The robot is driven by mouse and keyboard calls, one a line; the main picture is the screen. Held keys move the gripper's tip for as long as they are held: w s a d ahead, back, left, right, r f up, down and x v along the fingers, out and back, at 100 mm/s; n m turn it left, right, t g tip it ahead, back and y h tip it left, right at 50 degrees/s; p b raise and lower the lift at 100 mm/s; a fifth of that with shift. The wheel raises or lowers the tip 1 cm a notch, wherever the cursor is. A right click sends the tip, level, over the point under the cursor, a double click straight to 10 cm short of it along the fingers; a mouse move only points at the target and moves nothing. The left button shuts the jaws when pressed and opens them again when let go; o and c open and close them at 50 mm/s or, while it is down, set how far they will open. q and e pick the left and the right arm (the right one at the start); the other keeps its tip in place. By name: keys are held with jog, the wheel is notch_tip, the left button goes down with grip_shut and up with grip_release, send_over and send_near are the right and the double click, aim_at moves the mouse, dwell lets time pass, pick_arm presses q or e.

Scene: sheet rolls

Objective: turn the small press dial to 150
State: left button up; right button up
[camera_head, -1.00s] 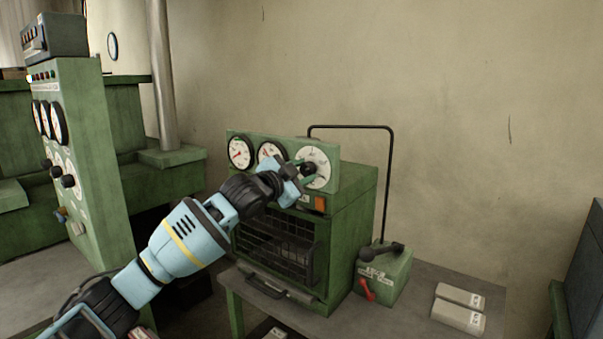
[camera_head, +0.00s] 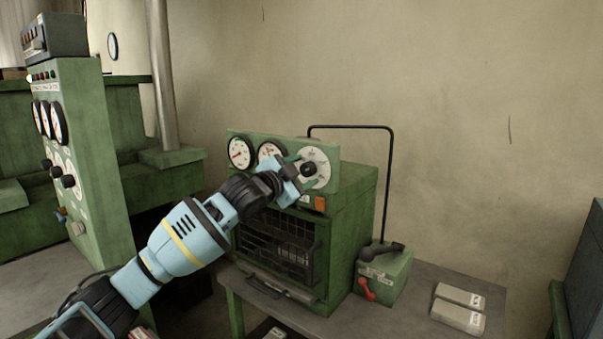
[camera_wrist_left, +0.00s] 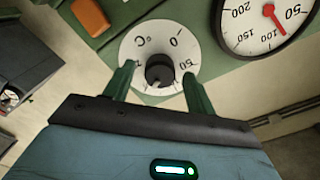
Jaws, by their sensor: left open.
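The small press (camera_head: 345,235) is a green box on the table. Its white dial (camera_head: 318,158) with a black knob (camera_head: 309,169) sits at the right end of its top panel. In the left wrist view the dial (camera_wrist_left: 135,45) shows °C, 0 and 50, with its other numbers hidden, and the knob (camera_wrist_left: 159,70) stands in its middle. My left gripper (camera_head: 306,170) is at the dial. In the wrist view my left gripper (camera_wrist_left: 160,88) is open, its green fingers on either side of the knob and apart from it. My right gripper is not in view.
Two round gauges (camera_head: 240,153) (camera_head: 271,152) sit left of the dial, and an orange switch (camera_head: 320,203) is below it. A green box with levers (camera_head: 385,272) and pale blocks (camera_head: 459,308) are at the right. A tall green control panel (camera_head: 85,165) stands at the left.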

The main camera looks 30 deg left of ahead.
pick_arm(q)
jog(key=shift+s+f, duration=0.1)
jog(key=shift+s, duration=0.35)
jog(key=s, duration=0.7)
jog(key=shift+a, duration=0.3)
jog(key=shift+w, duration=0.1)
jog(key=s+d+f+n+g+h, duration=0.1)
jog(key=s+d+f, duration=0.25)
jog(key=f, duration=0.75)
jog(key=s+d+f+n+g, duration=0.15)
jog(key=d+f, duration=0.35)
jog(key=f, duration=0.7)
jog(key=s+d+f+n+g+h, duration=0.15)
jog(key=s+d+f, duration=0.25)
jog(key=f, duration=0.7)
jog(key=s+d+f+n+g+y, duration=0.1)
jog(key=s+d+f+n+g, duration=0.1)
jog(key=s+f, duration=0.8)
jog(key=s+d+f+n+g+y, duration=0.1)
jog(key=s+d+f, duration=0.4)
jog(key=s+f, duration=0.5)
jog(key=s+g, duration=0.1)
jog(key=s, duration=0.6)
jog(key=shift+d+n, duration=0.3)
jog(key=shift+n, duration=0.1)
